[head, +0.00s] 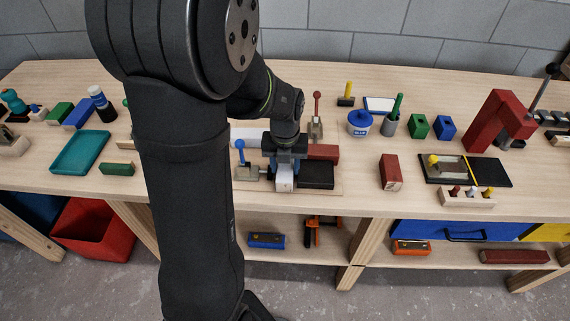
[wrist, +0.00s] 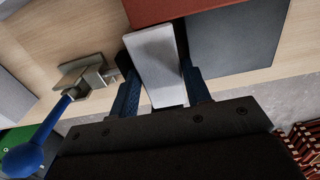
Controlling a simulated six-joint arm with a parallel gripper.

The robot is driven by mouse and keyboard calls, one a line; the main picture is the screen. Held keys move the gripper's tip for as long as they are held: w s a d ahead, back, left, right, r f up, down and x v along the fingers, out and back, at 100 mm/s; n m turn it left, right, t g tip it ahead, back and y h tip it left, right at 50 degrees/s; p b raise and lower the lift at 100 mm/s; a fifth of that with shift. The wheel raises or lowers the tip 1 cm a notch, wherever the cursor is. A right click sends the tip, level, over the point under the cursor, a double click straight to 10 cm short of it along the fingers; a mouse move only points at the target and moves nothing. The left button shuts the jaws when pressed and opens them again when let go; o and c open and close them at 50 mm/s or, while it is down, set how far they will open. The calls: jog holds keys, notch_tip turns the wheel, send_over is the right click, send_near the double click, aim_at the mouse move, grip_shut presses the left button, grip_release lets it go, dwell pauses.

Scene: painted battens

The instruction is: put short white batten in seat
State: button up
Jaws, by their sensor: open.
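The short white batten (head: 284,186) lies between a blue-handled toggle clamp (head: 246,172) on its left and a dark block (head: 316,176) on its right. In the wrist view the white batten (wrist: 158,67) sits between the two blue fingers of my gripper (wrist: 157,80), with its far end close to a red block (wrist: 165,10). My gripper (head: 285,172) is open around the batten, a finger on each side. The clamp's blue handle stands up. The dark block (wrist: 237,45) also shows right of the fingers. Whether the batten is fully down is unclear.
A white piece (head: 246,135) lies behind the clamp, partly hidden by my arm. A red-handled clamp (head: 316,125) stands behind the red block. The bench's front edge is close.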

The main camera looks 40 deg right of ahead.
aim_at(285, 167)
notch_tip(285, 167, up, 12)
jog(key=shift+r, duration=0.2)
jog(key=shift+f, duration=0.1)
dwell(0.3)
notch_tip(285, 167, down, 12)
jog(key=shift+f, duration=0.2)
notch_tip(285, 167, up, 2)
jog(key=shift+r, duration=0.65)
